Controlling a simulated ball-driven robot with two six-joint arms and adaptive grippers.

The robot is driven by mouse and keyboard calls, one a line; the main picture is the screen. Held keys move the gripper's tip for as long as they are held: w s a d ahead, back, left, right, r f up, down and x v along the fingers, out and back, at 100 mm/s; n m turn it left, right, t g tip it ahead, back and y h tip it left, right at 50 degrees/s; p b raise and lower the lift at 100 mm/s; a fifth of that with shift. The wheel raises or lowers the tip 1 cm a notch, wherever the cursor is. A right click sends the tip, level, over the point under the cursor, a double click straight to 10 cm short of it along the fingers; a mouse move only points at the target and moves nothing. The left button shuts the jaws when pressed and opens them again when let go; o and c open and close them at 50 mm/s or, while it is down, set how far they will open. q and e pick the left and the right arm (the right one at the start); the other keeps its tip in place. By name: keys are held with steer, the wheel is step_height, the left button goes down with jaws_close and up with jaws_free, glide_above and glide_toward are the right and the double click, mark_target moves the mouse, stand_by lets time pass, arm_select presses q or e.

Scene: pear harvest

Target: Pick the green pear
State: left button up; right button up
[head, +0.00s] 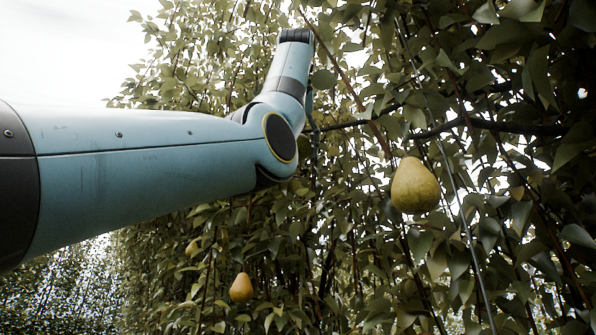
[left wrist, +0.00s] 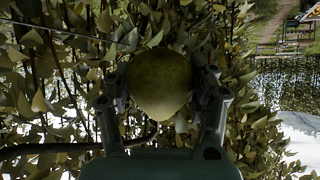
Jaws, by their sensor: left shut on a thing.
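In the left wrist view, a dull green-yellow pear (left wrist: 160,84) sits between the two fingers of my left gripper (left wrist: 163,92). The gripper is shut on it, with one finger on each side. Leaves surround the pear, and I cannot tell whether its stem is still attached. In the head view, my left arm comes in from the left and bends upward into the leaves; its gripper and the held pear do not show there. A large yellow-green pear (head: 415,186) hangs right of the arm, apart from it. My right gripper is in neither view.
A smaller orange-yellow pear (head: 241,288) hangs lower, and another small one (head: 192,248) sits among leaves. A dark branch (head: 480,125) and a thin wire (head: 463,220) cross the foliage at right. In the left wrist view, crate-like objects (left wrist: 300,25) stand far off.

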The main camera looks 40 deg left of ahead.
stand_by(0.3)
arm_select(q)
steer(key=shift+s+d+r+g, duration=0.15)
steer(key=shift+s+g, duration=0.1)
steer(key=shift+g, duration=0.15)
steer(key=shift+s+d+r+g+h, duration=0.1)
steer(key=shift+s+r+g+h, duration=0.1)
steer(key=shift+g+h, duration=0.15)
steer(key=shift+w, duration=0.1)
